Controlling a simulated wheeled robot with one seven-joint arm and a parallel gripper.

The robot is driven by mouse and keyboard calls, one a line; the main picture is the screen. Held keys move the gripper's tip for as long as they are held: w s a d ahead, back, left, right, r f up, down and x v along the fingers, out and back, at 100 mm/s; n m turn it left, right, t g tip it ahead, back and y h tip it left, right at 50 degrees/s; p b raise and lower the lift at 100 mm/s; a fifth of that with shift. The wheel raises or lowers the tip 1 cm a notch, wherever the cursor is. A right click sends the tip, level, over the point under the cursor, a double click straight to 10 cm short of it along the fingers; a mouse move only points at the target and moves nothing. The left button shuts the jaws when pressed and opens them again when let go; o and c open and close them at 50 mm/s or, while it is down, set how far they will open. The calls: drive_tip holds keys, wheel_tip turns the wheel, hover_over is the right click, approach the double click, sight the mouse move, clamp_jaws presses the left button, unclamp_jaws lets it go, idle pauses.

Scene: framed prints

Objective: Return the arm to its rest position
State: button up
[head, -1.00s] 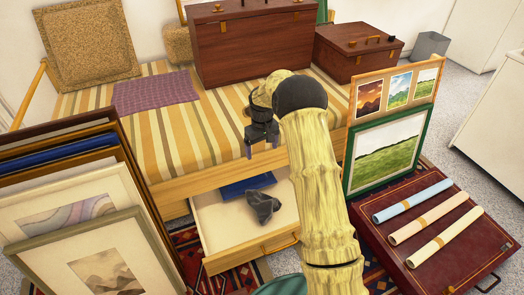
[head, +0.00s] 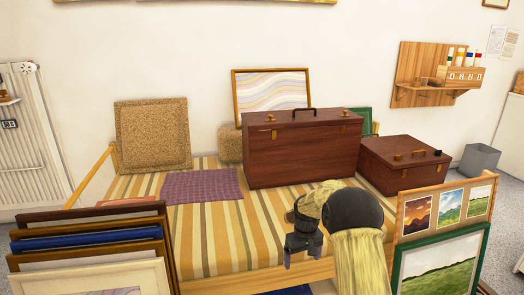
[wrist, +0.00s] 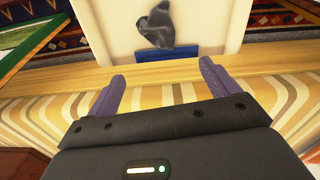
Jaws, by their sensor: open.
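My gripper (head: 301,262) is in front of the striped daybed (head: 222,245) in the head view, with its fingers pointing down. In the wrist view my gripper (wrist: 160,92) shows two purple fingers spread wide with nothing between them. Beyond the fingertips lie the bed's wooden edge (wrist: 60,84) and an open drawer (wrist: 105,35). A dark grey crumpled thing (wrist: 156,25) and a flat blue thing (wrist: 175,53) lie in that drawer. The fingers are apart from them.
A large brown case (head: 300,155) and a smaller one (head: 400,165) stand on the bed behind my arm. Framed prints lean at the left (head: 90,255) and right (head: 440,265). A wooden wall shelf (head: 430,85) hangs at the back right.

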drive_tip(key=s+r+m+t+p, duration=0.1)
drive_tip(key=s+r+p, duration=0.2)
drive_tip(key=s+r, duration=0.5)
drive_tip(key=s+r+m+t+p, duration=0.1)
drive_tip(key=s+r+p, duration=0.3)
drive_tip(key=s, duration=0.8)
drive_tip(key=s+r+m+p, duration=0.2)
drive_tip(key=s+r, duration=0.5)
drive_tip(key=s, duration=0.3)
wheel_tip(320, 180, up, 38)
drive_tip(key=p, duration=3.7)
drive_tip(key=shift+w+f, duration=0.25)
drive_tip(key=shift+w, duration=0.05)
drive_tip(key=shift+d, duration=0.1)
